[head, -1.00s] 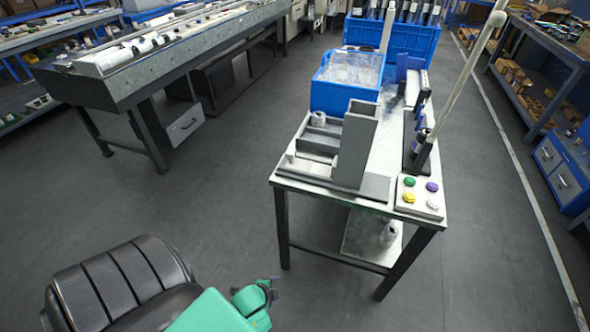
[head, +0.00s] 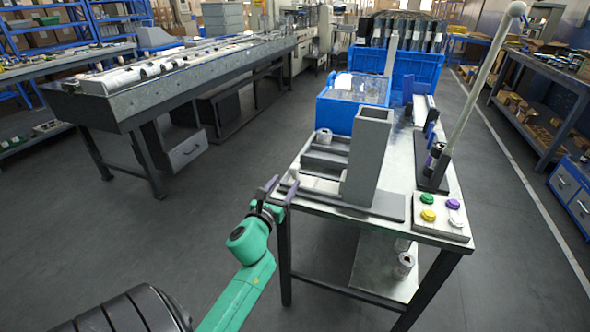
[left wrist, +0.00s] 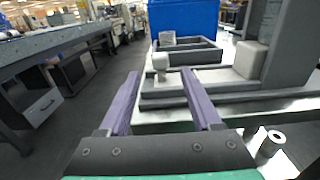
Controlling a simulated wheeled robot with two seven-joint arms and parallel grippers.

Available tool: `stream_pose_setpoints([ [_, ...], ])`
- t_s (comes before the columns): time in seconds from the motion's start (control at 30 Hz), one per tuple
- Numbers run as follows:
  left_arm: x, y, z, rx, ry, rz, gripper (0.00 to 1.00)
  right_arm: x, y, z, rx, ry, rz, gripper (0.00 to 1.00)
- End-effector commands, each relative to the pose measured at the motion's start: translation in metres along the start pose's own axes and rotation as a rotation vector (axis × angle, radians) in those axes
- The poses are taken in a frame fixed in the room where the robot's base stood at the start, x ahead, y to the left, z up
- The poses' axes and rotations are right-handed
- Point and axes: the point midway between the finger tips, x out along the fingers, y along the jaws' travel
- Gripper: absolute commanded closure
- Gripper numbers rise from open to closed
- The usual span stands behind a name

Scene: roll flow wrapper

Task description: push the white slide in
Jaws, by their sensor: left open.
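The white slide (head: 306,182) lies at the front left of the grey fixture on the steel table, with a small upright knob at its left end. In the left wrist view the knob (left wrist: 160,63) stands straight ahead, between the lines of my fingers. The grey tower (head: 368,158) rises to its right. My left gripper (head: 279,187) is open and empty, its purple fingers at the table's left edge, just short of the knob. The fingers also show in the left wrist view (left wrist: 160,74). I cannot tell from the frames whether they touch the slide. My right gripper is not in view.
A small roll (head: 323,136) stands at the fixture's back left. A button panel (head: 441,217) sits at the table's front right. A blue bin (head: 352,105) stands behind the fixture. Floor left of the table is clear up to a long workbench (head: 180,83).

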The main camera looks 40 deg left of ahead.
Motion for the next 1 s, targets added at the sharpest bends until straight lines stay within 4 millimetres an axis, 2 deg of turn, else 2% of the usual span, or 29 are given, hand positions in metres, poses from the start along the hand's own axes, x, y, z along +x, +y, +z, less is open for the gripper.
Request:
stream_pose_setpoints([
  [0.1, 0.034, 0.0, 0.002, 0.0, -0.004, 0.001, 0.35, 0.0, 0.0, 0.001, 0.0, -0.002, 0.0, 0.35],
  [0.3, 0.076, 0.0, -0.001, -0.003, 0.0, 0.001, 0.35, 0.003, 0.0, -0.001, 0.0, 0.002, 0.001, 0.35],
  [0.43, 0.086, 0.0, -0.001, -0.002, 0.0, 0.0, 0.35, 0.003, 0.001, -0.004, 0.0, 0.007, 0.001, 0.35],
  [0.67, 0.087, 0.0, -0.001, -0.003, 0.002, -0.001, 0.35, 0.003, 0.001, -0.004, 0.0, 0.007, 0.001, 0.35],
  [0.7, 0.087, 0.0, -0.001, -0.003, 0.002, -0.001, 0.5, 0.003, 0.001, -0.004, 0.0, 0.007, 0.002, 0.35],
  [0.83, 0.087, 0.0, -0.001, -0.003, 0.002, -0.001, 1.0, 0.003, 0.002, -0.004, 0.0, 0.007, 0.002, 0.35],
  [1.0, 0.087, 0.0, -0.001, -0.003, 0.002, 0.0, 1.0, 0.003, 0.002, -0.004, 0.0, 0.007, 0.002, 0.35],
])
